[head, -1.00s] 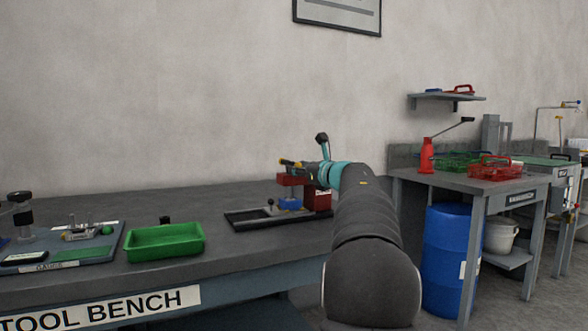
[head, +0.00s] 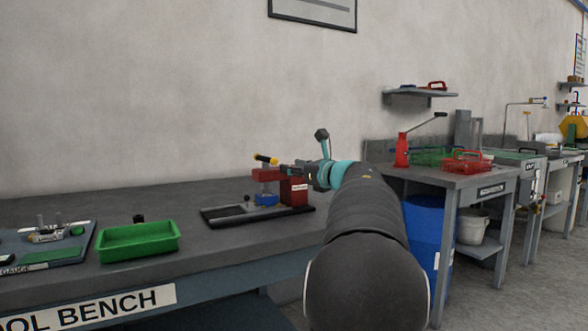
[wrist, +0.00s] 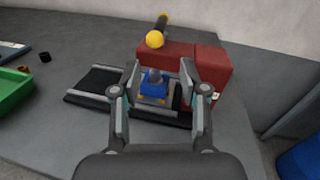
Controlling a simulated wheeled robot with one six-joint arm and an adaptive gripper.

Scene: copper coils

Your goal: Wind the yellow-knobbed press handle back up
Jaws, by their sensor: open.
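The red press (head: 294,188) stands on a black base plate (head: 228,217) on the tool bench. Its handle has a yellow knob (head: 261,157), which also shows at the top of the wrist view (wrist: 155,39), with the dark bar running back from it. A blue block (wrist: 153,88) sits on the base under the red press arm. My gripper (head: 287,169) is at the right of the knob in the head view, beside the press. In the wrist view my gripper (wrist: 160,83) is open and empty, its fingers apart on either side of the blue block's image. The knob lies beyond the fingertips.
A green tray (head: 138,243) stands on the bench to the left, near a gauge board (head: 45,247). A second bench (head: 450,181) with red and green baskets is at the right, with a blue barrel (head: 422,220) beneath it.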

